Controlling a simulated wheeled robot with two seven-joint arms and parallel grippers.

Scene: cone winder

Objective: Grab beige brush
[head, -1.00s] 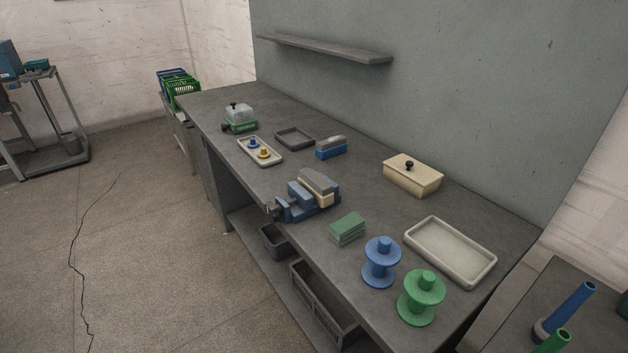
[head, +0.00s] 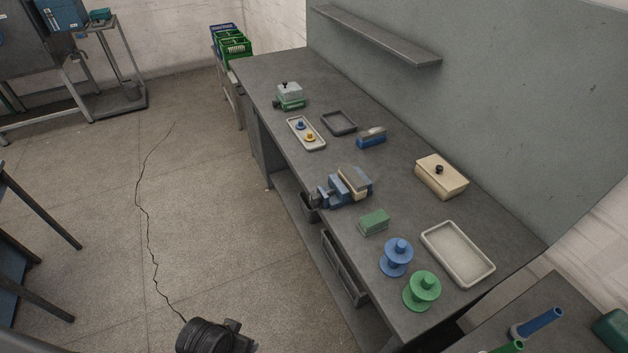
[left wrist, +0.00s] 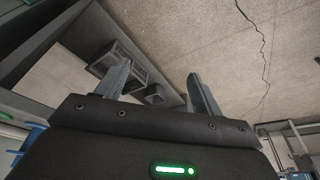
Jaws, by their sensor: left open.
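The beige brush (head: 360,190) has a beige body and a grey upper face. In the head view it sits at the blue vise (head: 335,190) on the workbench, against its right side or between its jaws; I cannot tell which. My left gripper (left wrist: 160,72) shows in the left wrist view, with its two fingers apart and nothing between them. That view shows floor and the bench's lower shelf beyond the fingers, and no brush. My right gripper is not in view.
A blue brush-like block (head: 371,138) lies farther back on the bench. A green block (head: 374,222), blue spool (head: 396,257), green spool (head: 422,291), pale tray (head: 482,277) and cream lidded box (head: 441,177) stand nearer. Floor left of the bench (head: 230,230) is open.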

